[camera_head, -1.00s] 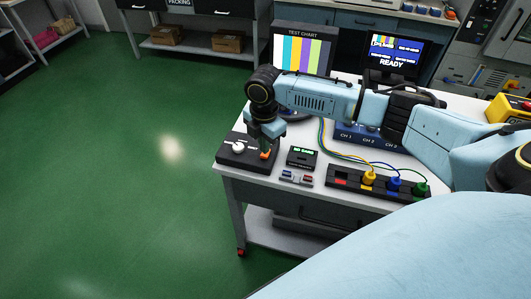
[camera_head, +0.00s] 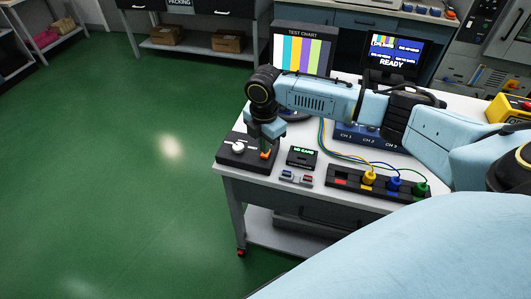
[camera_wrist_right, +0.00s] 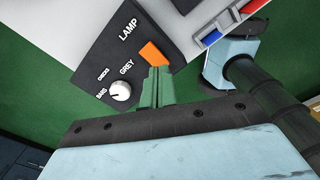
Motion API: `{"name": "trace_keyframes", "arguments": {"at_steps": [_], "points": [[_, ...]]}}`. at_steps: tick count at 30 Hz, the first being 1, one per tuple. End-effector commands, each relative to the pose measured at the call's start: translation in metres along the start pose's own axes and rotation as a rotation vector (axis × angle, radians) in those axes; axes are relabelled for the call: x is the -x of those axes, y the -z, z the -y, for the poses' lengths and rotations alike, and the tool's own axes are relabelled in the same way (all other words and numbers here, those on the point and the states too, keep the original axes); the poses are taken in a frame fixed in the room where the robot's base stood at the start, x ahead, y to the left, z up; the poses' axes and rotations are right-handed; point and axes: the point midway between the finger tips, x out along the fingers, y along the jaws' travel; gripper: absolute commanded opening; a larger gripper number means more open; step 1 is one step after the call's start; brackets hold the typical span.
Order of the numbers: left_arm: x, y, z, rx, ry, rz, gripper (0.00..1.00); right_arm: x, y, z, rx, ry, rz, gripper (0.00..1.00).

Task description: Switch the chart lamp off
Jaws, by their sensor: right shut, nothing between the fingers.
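The lamp control box (camera_head: 238,160) is a dark panel at the near left corner of the white table. In the right wrist view its panel (camera_wrist_right: 100,60) carries a LAMP label, an orange rocker switch (camera_wrist_right: 152,52) and a white knob (camera_wrist_right: 120,91). My right gripper (camera_head: 266,149) is shut and empty, pointing down over the box. In the right wrist view its green fingertips (camera_wrist_right: 158,70) are right at the near edge of the orange switch; I cannot tell if they touch it. The test chart screen (camera_head: 302,52) shows lit colour bars. My left gripper is not in view.
A socket strip (camera_head: 372,184) with coloured plugs lies farther right. A monitor (camera_head: 395,58) reads READY. Green floor is open at left.

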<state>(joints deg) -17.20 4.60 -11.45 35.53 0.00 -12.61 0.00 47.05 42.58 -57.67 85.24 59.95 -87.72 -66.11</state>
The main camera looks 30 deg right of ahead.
Motion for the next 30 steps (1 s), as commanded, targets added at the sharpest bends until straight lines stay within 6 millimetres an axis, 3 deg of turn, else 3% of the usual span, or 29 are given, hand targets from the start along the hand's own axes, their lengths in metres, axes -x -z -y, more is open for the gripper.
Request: {"name": "trace_keyframes", "arguments": {"at_steps": [30], "points": [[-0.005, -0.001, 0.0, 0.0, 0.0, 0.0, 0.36, -0.016, 0.0, 0.0, 0.001, 0.001, 0.0, 0.0]]}}
